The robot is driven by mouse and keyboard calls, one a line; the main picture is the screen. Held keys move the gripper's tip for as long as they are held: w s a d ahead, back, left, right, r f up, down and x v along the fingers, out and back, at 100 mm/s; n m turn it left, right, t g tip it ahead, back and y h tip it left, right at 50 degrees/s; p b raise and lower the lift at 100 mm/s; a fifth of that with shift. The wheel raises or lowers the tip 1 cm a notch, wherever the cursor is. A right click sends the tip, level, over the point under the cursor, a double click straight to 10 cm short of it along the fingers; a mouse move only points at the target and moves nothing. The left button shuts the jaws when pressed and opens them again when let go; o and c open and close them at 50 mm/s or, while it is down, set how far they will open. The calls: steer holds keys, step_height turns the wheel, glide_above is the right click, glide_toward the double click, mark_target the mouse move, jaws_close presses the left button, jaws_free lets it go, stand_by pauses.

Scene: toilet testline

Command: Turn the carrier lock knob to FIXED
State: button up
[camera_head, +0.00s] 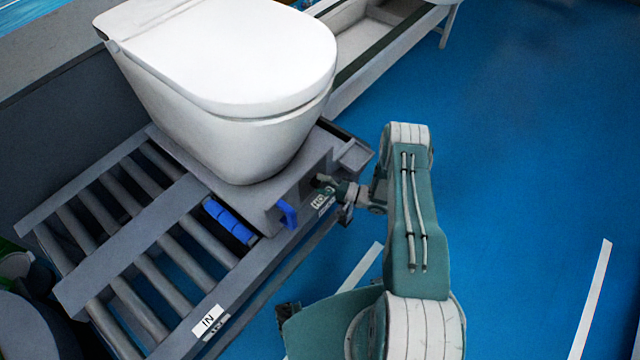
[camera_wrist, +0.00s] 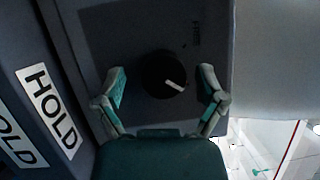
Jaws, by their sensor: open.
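The carrier lock knob (camera_wrist: 166,74) is a round black dial with a white pointer line, on the dark side face of the carrier (camera_head: 262,205). In the wrist view its pointer slants toward the lower right. My gripper (camera_wrist: 163,84) is open, with one finger on each side of the knob and a visible gap to it on both sides. In the head view my gripper (camera_head: 330,184) is at the carrier's side face and largely covers the knob.
A white toilet (camera_head: 225,75) stands on the carrier. HOLD labels (camera_wrist: 48,110) are at left in the wrist view. A roller conveyor (camera_head: 125,245) runs below, with an IN label (camera_head: 208,320). Blue floor (camera_head: 530,150) is free at right.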

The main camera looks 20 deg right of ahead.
steer(key=shift+d, duration=0.1)
steer(key=v, duration=1.2)
steer(key=shift+s, duration=0.1)
